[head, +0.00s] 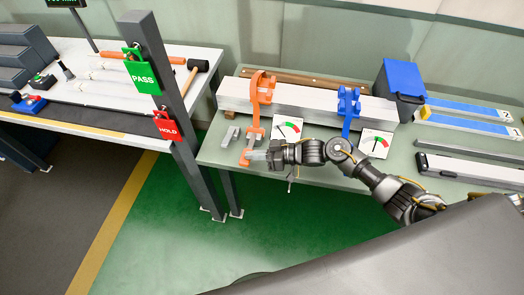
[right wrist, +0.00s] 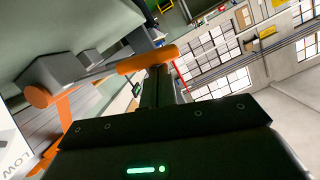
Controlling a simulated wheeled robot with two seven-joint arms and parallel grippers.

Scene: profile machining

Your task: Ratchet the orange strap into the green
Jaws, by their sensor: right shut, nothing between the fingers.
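The orange strap (head: 262,86) goes around a long pale beam (head: 308,99) on the green-topped table. Its orange ratchet lever (head: 251,140) reaches down toward the table's front edge. A white dial (head: 288,129) with a green sector stands beside it; its needle is too small to read surely. My right gripper (head: 262,157) is shut and empty at the lever's lower end. In the right wrist view an orange bar (right wrist: 148,60) crosses just beyond the dark fingers (right wrist: 157,88); whether they touch is unclear. My left gripper is not in view.
A blue strap (head: 348,108) with its own dial (head: 377,143) is farther right on the beam. A black and blue box (head: 401,85) stands at the beam's right end. A grey post with PASS (head: 143,78) and HOLD (head: 167,126) tags rises left of the table.

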